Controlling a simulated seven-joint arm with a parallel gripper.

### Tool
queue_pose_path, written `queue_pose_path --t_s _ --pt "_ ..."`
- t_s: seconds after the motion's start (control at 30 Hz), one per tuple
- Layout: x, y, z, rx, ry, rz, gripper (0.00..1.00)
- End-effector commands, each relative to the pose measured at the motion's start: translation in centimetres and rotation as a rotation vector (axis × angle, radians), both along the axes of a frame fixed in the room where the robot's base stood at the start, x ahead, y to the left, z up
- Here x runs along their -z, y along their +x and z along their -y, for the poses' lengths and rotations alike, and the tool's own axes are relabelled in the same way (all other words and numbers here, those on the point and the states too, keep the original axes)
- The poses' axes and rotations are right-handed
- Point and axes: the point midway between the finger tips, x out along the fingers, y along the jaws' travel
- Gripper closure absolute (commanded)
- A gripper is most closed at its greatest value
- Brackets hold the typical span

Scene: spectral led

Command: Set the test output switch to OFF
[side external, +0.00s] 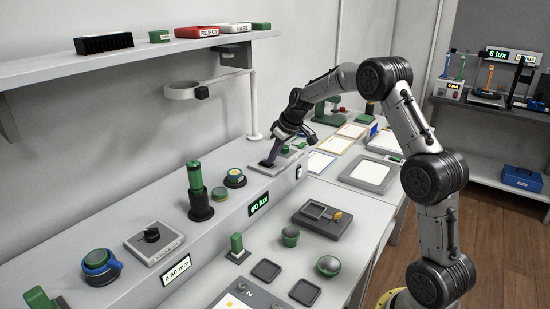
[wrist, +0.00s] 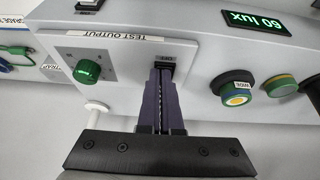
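The test output panel (wrist: 112,50) is a light plate with its label strip along one edge, seen upside down in the wrist view. It carries a green knob (wrist: 88,70) and a small black switch (wrist: 165,64) with a small label beside it, too small to read surely. My gripper (wrist: 163,76) has its two dark fingers together, with only a thin line between them. Their tips are at the black switch and partly hide it; I cannot tell whether they touch it. In the side view my gripper (side external: 268,163) points down at the panel (side external: 262,169).
A green 60 lux display (side external: 259,203) is on the bench front. Round buttons (side external: 235,178) and a green-topped post (side external: 195,180) stand nearby. A ring stand (side external: 252,120) rises behind the panel. A shelf (side external: 140,60) with small boxes hangs above.

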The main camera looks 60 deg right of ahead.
Motion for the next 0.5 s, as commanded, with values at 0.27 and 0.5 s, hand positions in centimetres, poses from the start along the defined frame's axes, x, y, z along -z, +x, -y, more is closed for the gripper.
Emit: queue_pose_path --t_s 0.27,0.5 --pt "-3.1 -1.1 -0.1 -0.003 0.003 -0.006 1.00" --pt "-7.8 -4.0 0.0 -0.001 0.000 -0.008 1.00"
